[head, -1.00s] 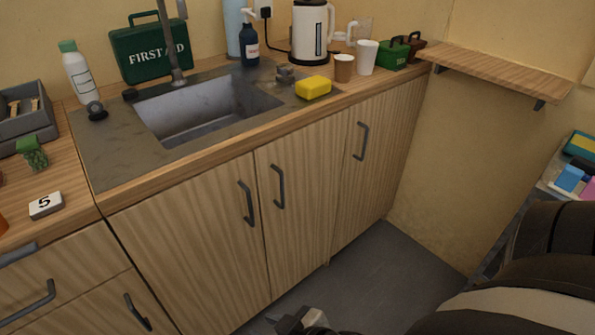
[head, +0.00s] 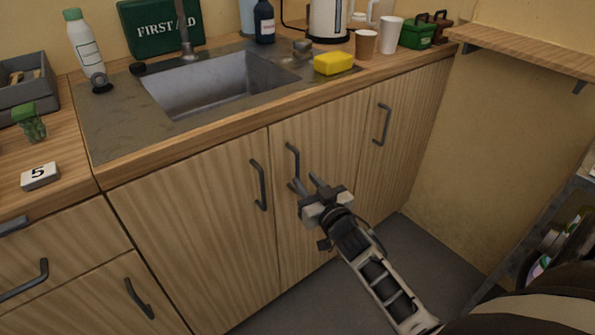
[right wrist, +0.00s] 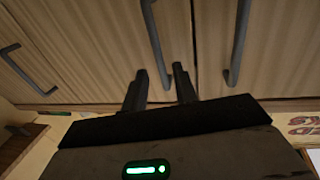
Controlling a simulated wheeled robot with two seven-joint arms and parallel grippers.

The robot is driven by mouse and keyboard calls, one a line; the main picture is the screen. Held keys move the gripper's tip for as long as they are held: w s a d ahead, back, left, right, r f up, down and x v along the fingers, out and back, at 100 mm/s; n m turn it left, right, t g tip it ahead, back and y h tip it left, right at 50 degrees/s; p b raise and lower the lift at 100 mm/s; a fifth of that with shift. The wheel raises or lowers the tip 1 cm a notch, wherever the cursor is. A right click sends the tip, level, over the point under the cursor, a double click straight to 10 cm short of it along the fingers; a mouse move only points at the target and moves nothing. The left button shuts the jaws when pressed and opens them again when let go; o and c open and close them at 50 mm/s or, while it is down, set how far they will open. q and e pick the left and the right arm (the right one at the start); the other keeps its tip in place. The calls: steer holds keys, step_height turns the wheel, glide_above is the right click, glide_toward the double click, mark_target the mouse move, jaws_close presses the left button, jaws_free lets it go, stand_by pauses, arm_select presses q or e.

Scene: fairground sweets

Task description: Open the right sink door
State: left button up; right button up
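The right sink door (head: 330,140) is a light wood panel below the sink and looks shut. Its dark bar handle (head: 293,158) is upright near its left edge. My right gripper (head: 304,183) is open and empty in front of this door, with its fingertips close to the handle's lower end. In the right wrist view, which is upside down, the handle (right wrist: 154,38) shows with one end between the two fingers of the gripper (right wrist: 160,74). I cannot tell whether they touch it. My left gripper is not in view.
The left sink door (head: 190,220), with its own handle (head: 259,185), is shut beside it. Another shut door with a handle (head: 382,125) is to the right. The counter with the sink (head: 215,85) and a yellow sponge (head: 333,63) is above. Floor (head: 300,300) shows below.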

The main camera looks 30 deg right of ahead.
mark_target(298, 171)
steer(key=shift+w+d, duration=0.15)
steer(key=shift+w, duration=1.25)
steer(key=shift+w+d, duration=0.15)
steer(key=shift+w, duration=1.2)
jaws_close()
